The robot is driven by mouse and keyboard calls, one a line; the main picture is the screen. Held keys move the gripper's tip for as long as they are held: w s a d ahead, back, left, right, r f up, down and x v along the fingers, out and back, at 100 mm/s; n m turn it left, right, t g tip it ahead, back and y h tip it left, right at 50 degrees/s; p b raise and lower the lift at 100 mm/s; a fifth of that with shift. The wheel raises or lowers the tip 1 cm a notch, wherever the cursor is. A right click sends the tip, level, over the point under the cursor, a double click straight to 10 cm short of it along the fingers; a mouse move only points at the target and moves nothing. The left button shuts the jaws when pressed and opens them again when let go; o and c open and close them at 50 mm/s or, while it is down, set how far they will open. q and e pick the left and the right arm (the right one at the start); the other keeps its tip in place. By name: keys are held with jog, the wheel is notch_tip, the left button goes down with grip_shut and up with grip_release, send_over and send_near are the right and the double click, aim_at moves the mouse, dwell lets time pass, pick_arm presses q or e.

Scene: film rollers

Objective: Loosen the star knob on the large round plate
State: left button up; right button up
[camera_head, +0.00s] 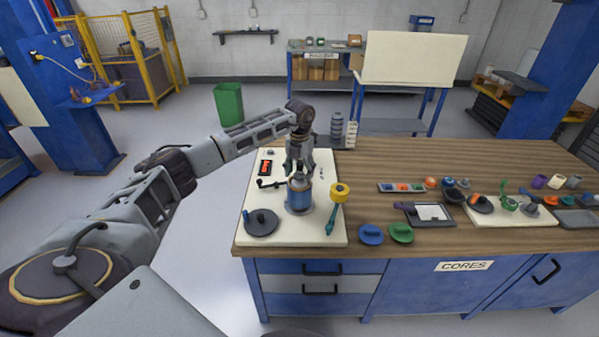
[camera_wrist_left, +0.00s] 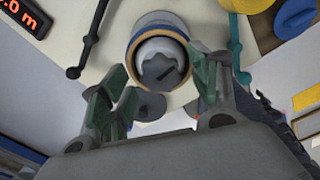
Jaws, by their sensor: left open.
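A dark round plate (camera_head: 262,223) with a raised centre lies at the front left of the cream board. In the left wrist view a dark disc (camera_wrist_left: 151,106), probably this plate, shows between my fingers. A blue cylinder (camera_head: 299,199) with a copper-coloured rim stands upright on the board. In the left wrist view a grey star-shaped knob (camera_wrist_left: 160,67) sits at the top of the cylinder. My left gripper (camera_head: 299,173) points down above the cylinder. Its fingers (camera_wrist_left: 162,85) are apart with nothing held. In the head view the gripper partly hides the cylinder's top. My right gripper is out of view.
Blue (camera_head: 371,234) and green (camera_head: 401,232) discs lie right of the board.

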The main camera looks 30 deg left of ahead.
aim_at(300, 174)
pick_arm(q)
notch_tip(300, 174, up, 12)
dwell(0.7)
jog(key=shift+d+f, duration=0.1)
dwell(0.4)
